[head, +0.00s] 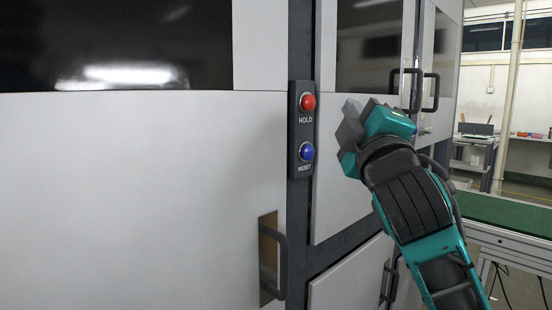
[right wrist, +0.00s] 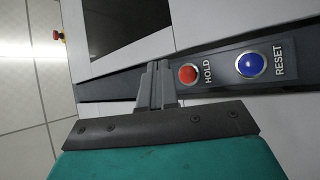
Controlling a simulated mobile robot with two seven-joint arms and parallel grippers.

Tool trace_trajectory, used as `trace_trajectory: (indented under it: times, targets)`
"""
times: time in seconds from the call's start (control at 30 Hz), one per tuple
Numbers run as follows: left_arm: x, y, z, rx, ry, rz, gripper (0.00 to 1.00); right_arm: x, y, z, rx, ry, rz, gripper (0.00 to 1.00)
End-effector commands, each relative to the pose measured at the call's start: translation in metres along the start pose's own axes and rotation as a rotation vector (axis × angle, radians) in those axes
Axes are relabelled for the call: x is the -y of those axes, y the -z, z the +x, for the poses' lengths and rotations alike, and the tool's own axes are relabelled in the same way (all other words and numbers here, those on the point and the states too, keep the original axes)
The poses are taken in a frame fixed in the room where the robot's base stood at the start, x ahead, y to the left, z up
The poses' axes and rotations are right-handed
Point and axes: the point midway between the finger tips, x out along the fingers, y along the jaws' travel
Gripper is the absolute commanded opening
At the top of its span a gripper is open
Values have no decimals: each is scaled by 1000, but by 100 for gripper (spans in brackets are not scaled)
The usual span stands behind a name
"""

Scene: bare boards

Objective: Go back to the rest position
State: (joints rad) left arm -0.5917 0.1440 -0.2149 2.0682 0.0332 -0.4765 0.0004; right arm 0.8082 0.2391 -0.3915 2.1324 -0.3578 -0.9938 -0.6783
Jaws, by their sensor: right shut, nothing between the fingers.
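My right gripper (head: 346,122) is raised in front of the cabinet, just right of a dark button panel (head: 292,129). The panel carries a red HOLD button (head: 308,102) above a blue RESET button (head: 306,151). In the right wrist view, my right gripper's fingers (right wrist: 153,82) are together with nothing between them. There the red button (right wrist: 188,74) appears just right of the fingertips, and the blue button (right wrist: 249,65) farther right. I cannot tell how far the fingertips are from the panel. My left gripper is not in view.
Light grey cabinet doors (head: 140,190) fill the left and middle. Dark handles stick out at the lower door (head: 282,262) and upper right (head: 431,92). A green-topped conveyor or table (head: 505,214) stands at right. A red knob (right wrist: 58,36) shows in the wrist view.

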Motion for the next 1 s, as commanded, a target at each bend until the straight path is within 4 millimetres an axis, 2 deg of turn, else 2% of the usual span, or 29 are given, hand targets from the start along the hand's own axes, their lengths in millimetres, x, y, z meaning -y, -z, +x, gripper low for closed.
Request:
trace_trajectory:
  times: [0.13,0.27,0.4,0.47,0.57,0.7,0.83,0.9,1.0]
  targets:
    - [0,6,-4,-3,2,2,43,52,-16,-5,13,112,78,0]
    - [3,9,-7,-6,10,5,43,124,-37,-26,42,258,209,0]
    - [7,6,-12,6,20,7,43,198,-61,-67,100,410,367,0]
    - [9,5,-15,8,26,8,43,226,-71,-89,133,470,436,0]
    - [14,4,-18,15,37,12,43,270,-88,-133,202,563,552,0]
    - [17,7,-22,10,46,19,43,319,-108,-206,323,677,714,0]
    - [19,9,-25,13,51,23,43,350,-125,-281,456,759,855,0]
    - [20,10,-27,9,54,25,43,359,-132,-320,529,790,921,0]
    - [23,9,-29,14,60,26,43,367,-139,-367,618,819,996,0]
